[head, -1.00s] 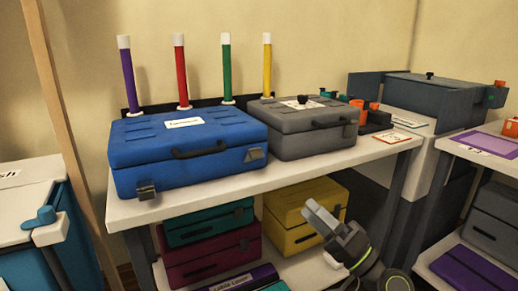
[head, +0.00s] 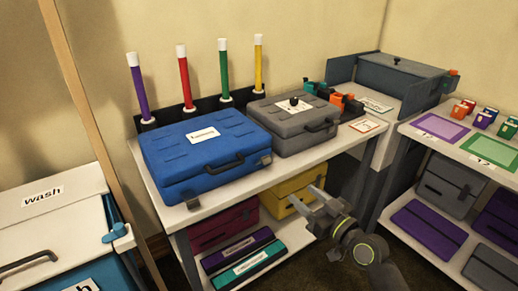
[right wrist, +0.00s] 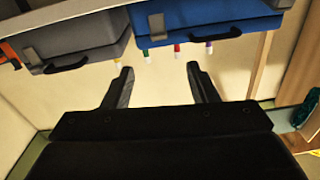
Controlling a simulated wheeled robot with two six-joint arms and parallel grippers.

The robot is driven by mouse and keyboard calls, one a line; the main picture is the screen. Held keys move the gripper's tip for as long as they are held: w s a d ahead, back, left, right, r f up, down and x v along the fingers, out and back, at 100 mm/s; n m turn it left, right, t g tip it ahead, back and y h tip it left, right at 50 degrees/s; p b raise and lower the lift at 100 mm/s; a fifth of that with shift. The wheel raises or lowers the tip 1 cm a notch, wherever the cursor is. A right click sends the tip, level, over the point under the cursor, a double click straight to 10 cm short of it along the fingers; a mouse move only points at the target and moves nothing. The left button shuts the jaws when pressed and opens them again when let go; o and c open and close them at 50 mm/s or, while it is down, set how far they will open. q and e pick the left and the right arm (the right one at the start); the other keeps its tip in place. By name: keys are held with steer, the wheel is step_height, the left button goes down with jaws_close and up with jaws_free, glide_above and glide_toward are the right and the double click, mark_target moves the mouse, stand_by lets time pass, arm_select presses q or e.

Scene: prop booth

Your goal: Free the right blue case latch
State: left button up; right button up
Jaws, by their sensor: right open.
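The blue case (head: 205,150) lies closed on the white shelf top, and its front handle (head: 225,165) faces me. Its right latch (head: 265,159) is a small grey piece at the front right corner; I cannot tell whether it is fastened. The left latch (head: 193,203) is at the front left corner. In the right wrist view the blue case (right wrist: 210,15) shows at the top, with its right latch (right wrist: 157,24) near its left end. My right gripper (head: 307,199) is open and empty, in front of the shelf and below its top, apart from the case. My left gripper is out of view.
A grey case (head: 293,122) stands close to the right of the blue case. Coloured posts stand behind the blue case. The shelf's front edge (head: 290,174) lies above my right gripper. A wash bin (head: 50,205) is at the left, and another table is at the right.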

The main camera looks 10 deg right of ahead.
steer(key=p, duration=0.1)
glide_toward(267, 161)
steer(key=shift+n, duration=0.3)
steer(key=x, duration=0.9)
steer(key=shift+f, duration=0.35)
steer(key=shift+w+a, duration=0.1)
steer(key=shift+w, duration=0.3)
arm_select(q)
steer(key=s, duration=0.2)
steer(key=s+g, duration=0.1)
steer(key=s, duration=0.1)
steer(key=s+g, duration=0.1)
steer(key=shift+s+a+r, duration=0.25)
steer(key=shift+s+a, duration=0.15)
arm_select(e)
steer(key=shift+c, duration=0.4)
